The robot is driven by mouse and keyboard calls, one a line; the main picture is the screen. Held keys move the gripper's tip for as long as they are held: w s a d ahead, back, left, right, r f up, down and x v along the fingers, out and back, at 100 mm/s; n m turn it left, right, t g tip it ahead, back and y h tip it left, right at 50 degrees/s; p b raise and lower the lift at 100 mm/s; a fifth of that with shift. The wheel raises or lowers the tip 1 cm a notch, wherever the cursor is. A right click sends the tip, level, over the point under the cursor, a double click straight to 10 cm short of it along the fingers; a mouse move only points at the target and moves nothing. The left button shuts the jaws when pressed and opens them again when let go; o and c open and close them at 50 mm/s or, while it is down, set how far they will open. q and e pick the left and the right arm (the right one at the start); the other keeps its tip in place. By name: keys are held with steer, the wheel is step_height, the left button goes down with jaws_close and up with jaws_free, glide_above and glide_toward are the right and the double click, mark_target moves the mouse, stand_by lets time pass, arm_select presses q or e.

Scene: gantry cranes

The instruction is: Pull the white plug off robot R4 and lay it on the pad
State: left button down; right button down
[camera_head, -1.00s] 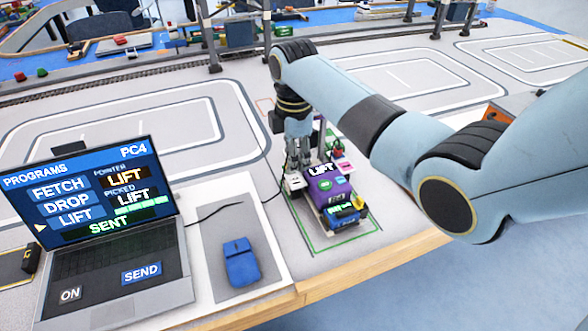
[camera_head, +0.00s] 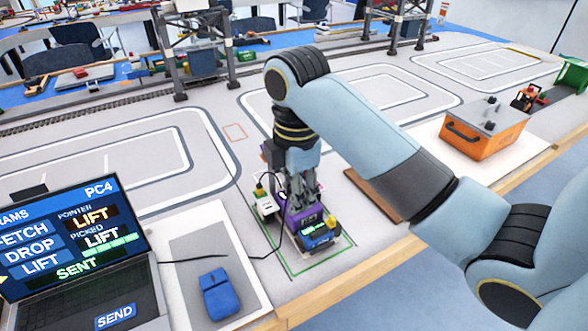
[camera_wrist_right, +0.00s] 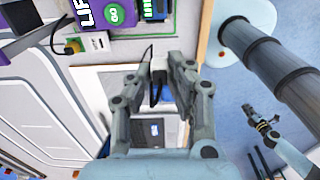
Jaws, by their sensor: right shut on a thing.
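Robot R4 (camera_head: 310,222) is a small purple unit with a blue front, standing in a green-outlined square. In the right wrist view my right gripper (camera_wrist_right: 157,68) is shut on a white plug (camera_wrist_right: 158,66) with a black cable, apart from the purple body (camera_wrist_right: 95,14). A grey mat (camera_head: 205,250) lies under a blue mouse; a brown board (camera_head: 376,197) lies right of R4. I cannot tell which is the pad. My left gripper (camera_wrist_right: 262,122) shows small in the wrist view.
A laptop (camera_head: 75,250) stands at the left, with the mouse (camera_head: 219,294) near it. A white block (camera_head: 266,207) with a black-and-yellow connector sits beside R4. An orange case (camera_head: 484,132) is at the right. Gantry cranes (camera_head: 195,50) stand at the back.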

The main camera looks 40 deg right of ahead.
steer(key=shift+w, duration=0.1)
steer(key=w+a+b, duration=0.4)
steer(key=w+a, duration=0.1)
steer(key=w, duration=0.7)
steer(key=w+a+b, duration=0.5)
steer(key=w+a, duration=0.1)
steer(key=w, duration=0.6)
steer(key=shift+w+b, duration=0.15)
steer(key=shift+b, duration=0.15)
steer(key=b, duration=0.4)
glide_above(199, 218)
steer(key=shift+f, duration=4)
steer(key=shift+f+b, duration=2.1)
steer(key=shift+f, duration=1.95)
steer(key=shift+f+b, duration=0.35)
steer(key=shift+f, duration=0.25)
